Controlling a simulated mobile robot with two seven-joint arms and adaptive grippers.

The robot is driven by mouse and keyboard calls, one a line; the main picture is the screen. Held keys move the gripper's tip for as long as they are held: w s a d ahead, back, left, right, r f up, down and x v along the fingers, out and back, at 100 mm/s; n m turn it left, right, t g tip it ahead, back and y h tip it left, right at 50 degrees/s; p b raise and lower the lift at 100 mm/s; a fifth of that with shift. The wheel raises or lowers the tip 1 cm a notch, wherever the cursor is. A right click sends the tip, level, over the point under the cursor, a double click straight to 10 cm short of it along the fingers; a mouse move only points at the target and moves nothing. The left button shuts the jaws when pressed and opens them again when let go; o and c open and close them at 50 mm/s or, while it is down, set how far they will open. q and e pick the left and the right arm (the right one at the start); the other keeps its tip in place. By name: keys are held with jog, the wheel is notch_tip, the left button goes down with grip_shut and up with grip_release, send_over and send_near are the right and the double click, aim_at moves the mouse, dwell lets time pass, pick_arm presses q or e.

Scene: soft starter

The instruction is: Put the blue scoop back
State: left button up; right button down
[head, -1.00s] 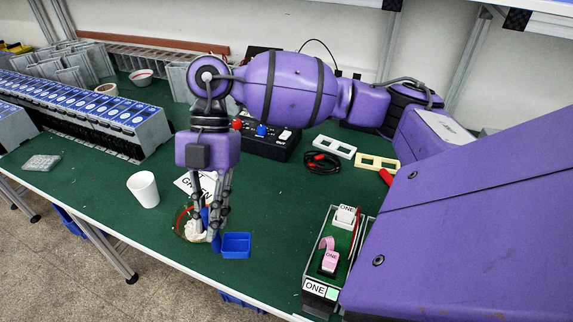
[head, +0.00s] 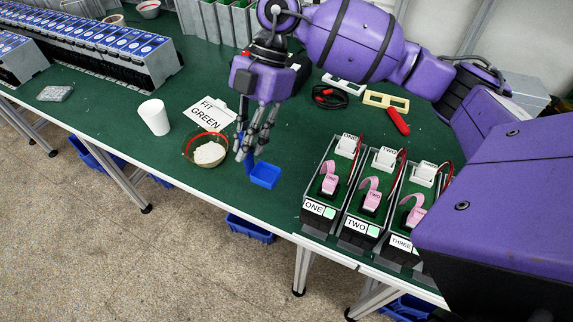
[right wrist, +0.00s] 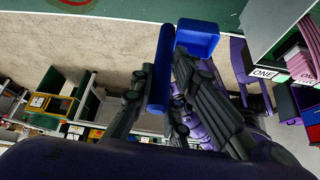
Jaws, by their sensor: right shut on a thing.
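The blue scoop (head: 264,175) has a square pan and a long straight handle. My right gripper (head: 248,158) is shut on its handle. In the right wrist view the handle (right wrist: 160,75) runs between the fingers of the gripper (right wrist: 155,80), and the pan (right wrist: 198,38) shows beyond them against the floor. In the head view the scoop is just right of a glass bowl (head: 192,157) of white powder, near the table's front edge. The pan looks empty; its height above the table is hard to tell. My left gripper is not in view.
A white cup (head: 154,117) and a "FIT GREEN" card (head: 209,113) are near the bowl. Labelled units (head: 319,210) stand on the right under my arm. A red-handled tool (head: 398,122) lies behind them.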

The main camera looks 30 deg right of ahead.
jog(key=w+d+f, duration=0.1)
jog(key=w+f, duration=0.4)
jog(key=f, duration=0.4)
jog(key=shift+b, duration=0.35)
jog(key=c, duration=1.7)
grip_release()
jog(key=shift+d+f, duration=0.1)
jog(key=v, duration=1.2)
jog(key=shift+r+b, duration=0.2)
jog(key=shift+b, duration=0.1)
